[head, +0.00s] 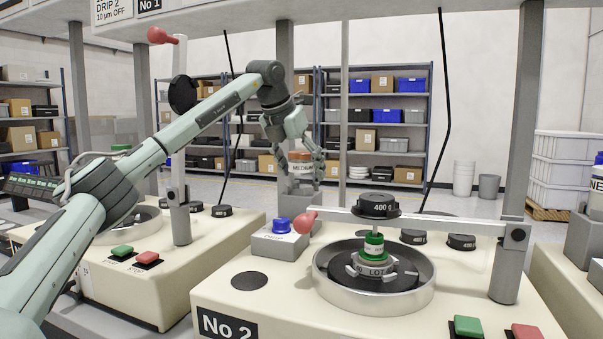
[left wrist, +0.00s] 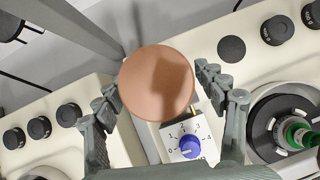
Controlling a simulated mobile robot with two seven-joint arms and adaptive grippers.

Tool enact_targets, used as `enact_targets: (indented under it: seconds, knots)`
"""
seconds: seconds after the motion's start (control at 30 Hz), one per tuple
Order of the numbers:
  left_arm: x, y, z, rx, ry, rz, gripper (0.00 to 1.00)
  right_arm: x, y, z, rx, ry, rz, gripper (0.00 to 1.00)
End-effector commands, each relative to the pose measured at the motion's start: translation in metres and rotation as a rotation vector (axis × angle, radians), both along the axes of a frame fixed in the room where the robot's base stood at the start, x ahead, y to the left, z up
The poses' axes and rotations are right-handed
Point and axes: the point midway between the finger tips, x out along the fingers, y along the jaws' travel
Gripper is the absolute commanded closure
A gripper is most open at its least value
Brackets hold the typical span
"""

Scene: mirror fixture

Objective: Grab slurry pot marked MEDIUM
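The slurry pot marked MEDIUM (head: 300,167) stands upright in the head view, with an orange-brown lid and a pale label. It appears to rest on a grey stand behind the No 2 machine. My left gripper (head: 300,174) reaches down around it, one finger on each side. In the left wrist view the round lid (left wrist: 157,83) lies between the spread fingers of the left gripper (left wrist: 155,88). The fingers are open and close to the pot; firm contact does not show. The pot's lower part is partly hidden. My right gripper is not in view.
The No 2 machine (head: 262,296) is in front, with a blue-knobbed box (head: 281,240), a round plate (head: 374,306) and a horizontal arm with a 400 g weight (head: 377,205). Grey posts (head: 519,150) stand nearby. Shelves (head: 432,112) line the back.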

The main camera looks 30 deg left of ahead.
Motion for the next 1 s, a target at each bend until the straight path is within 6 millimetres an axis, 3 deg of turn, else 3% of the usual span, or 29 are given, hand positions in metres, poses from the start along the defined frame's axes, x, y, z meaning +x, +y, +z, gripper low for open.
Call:
enact_targets:
  seconds: [0.07, 0.43, 0.77, 1.0]
  knots:
    - [0.0, 0.0, 0.0, 0.0, 0.0, 0.0, 0.43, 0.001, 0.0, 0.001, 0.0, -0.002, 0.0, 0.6]
    - [0.0, 0.0, 0.0, 0.001, 0.0, -0.001, 0.88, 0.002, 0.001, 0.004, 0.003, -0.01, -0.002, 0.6]
    - [0.0, 0.0, 0.006, -0.001, -0.003, -0.001, 0.88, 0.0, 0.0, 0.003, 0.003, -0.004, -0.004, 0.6]
    - [0.001, -0.001, 0.036, -0.001, -0.005, -0.001, 0.88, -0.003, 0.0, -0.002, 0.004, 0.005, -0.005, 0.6]
